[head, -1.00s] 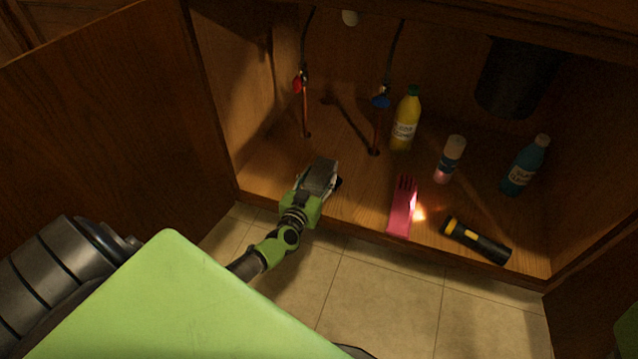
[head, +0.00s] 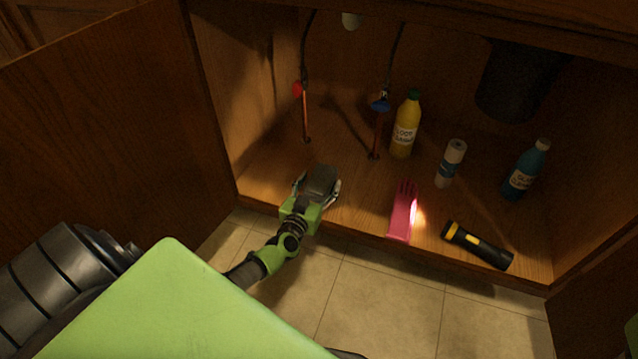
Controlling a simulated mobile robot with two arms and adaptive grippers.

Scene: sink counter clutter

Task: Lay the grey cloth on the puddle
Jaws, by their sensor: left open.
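My left gripper (head: 317,187) is over the front left of the cabinet floor, with its fingers spread. A dark grey piece (head: 320,178), which looks like the grey cloth, shows between and just beyond the fingers. I cannot tell whether it touches them or lies flat on the floor. I cannot make out the puddle; the gripper and the grey piece cover part of the floor there. My right gripper is not in view.
A pink glove (head: 402,215) and a black and yellow flashlight (head: 478,245) lie near the front edge. Behind stand a yellow bottle (head: 406,128), a white can (head: 451,162) and a blue bottle (head: 525,170). Pipes (head: 306,115) rise at the back left.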

